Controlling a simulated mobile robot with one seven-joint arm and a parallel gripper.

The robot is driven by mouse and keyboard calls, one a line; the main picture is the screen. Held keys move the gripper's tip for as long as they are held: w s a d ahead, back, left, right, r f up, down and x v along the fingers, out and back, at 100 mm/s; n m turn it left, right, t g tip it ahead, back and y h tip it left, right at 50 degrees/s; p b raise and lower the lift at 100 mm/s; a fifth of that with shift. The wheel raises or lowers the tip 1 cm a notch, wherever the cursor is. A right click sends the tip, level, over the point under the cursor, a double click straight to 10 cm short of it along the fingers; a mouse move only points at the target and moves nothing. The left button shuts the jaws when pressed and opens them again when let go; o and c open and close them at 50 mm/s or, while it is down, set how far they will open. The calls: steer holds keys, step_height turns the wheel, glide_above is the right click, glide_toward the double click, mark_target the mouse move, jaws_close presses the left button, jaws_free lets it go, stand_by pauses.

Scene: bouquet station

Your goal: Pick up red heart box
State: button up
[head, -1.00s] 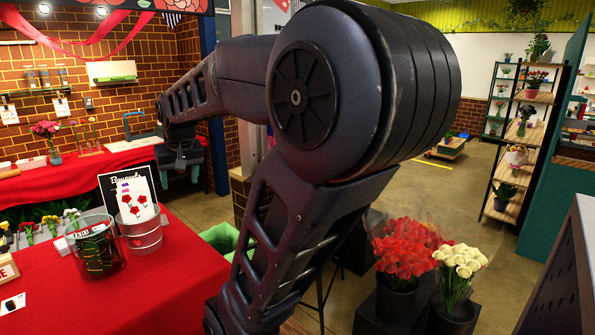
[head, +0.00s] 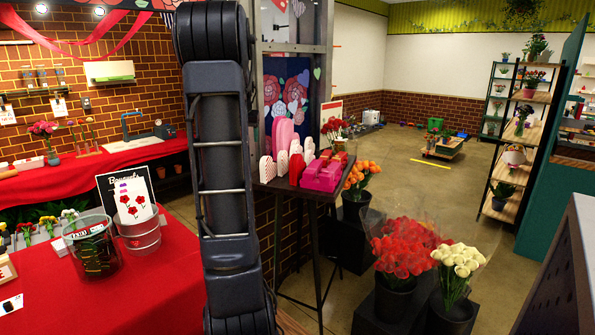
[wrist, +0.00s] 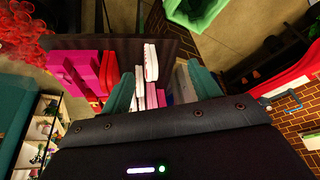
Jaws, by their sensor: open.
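The red heart box (head: 297,169) stands upright on a small dark table (head: 300,191) in the head view, between white boxes on its left and a magenta box (head: 322,173) on its right. In the wrist view a red piece (wrist: 106,72), likely this box, shows beside the magenta boxes. My gripper (wrist: 160,88) shows in the wrist view with its two teal fingers apart, over the dark table. White and pink boxes (wrist: 150,65) show between the fingers; the red piece is just left of the left finger. My gripper is not visible in the head view.
A taller pink box (head: 283,134) and several white boxes (head: 266,169) crowd the table. Orange flowers (head: 362,178) and buckets of red roses (head: 398,250) stand to the right. A red-covered counter (head: 165,280) is at the left.

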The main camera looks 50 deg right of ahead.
steer(key=d+f+m, duration=0.2)
steer(key=d+f, duration=0.1)
steer(key=d, duration=1)
steer(key=m+g+h, duration=0.1)
steer(key=m, duration=0.1)
glide_above(294, 155)
steer(key=f, duration=0.4)
steer(key=shift+a, duration=0.3)
steer(key=shift+d+f+g, duration=0.2)
steer(key=shift+g, duration=0.1)
steer(key=x, duration=0.5)
steer(key=shift+d+f, duration=0.1)
steer(key=shift+f, duration=0.05)
steer(key=shift+s+x, duration=0.1)
steer(key=shift+x, duration=1.2)
steer(key=shift+s+x, duration=0.15)
steer(key=shift+x, duration=1.1)
steer(key=shift+d, duration=0.15)
steer(key=c, duration=1.2)
